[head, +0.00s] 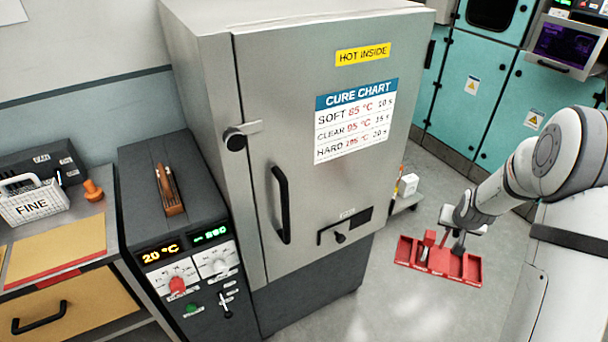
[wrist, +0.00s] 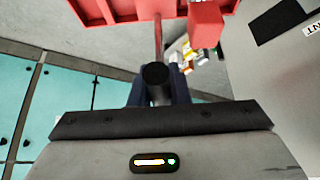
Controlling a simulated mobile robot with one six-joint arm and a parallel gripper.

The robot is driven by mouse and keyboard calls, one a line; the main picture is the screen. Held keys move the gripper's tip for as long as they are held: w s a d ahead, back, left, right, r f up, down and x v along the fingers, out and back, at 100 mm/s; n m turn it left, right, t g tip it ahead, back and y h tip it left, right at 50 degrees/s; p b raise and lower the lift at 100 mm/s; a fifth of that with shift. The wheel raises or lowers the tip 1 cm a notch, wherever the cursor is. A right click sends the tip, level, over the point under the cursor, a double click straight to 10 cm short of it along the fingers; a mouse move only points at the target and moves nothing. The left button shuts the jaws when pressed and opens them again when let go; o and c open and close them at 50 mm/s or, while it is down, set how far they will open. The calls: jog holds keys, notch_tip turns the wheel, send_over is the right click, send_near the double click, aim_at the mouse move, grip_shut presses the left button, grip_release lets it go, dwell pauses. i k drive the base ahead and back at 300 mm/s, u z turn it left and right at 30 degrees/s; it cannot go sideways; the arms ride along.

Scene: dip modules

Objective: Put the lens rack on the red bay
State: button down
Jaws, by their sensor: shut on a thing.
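The red rack (head: 440,262), a shallow tray with dividers and an upright handle, hangs below my gripper (head: 462,232) over the grey floor at the right of the head view. I take it to be the lens rack. In the wrist view my gripper (wrist: 158,95) is shut around the rack's handle, a red rod with a dark round end. The rack's red tray (wrist: 115,8) shows at the top there. A small red block (wrist: 205,25) sits beside the rod.
A tall grey oven (head: 290,100) marked HOT INSIDE stands mid-view. Left of it is a dark control unit (head: 180,250) with dials. The left bench holds a yellow mat (head: 60,245), a FINE basket (head: 35,205) and an orange knob (head: 93,190). Teal cabinets (head: 520,105) stand behind.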

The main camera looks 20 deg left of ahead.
aim_at(59, 245)
jog(key=u, duration=0.2)
jog(key=k, duration=0.75)
jog(key=z, duration=0.15)
jog(key=i, duration=0.15)
jog(key=u, duration=2.65)
jog(key=i, duration=0.4)
jog(key=u, duration=0.4)
jog(key=i, duration=0.65)
jog(key=z, duration=0.55)
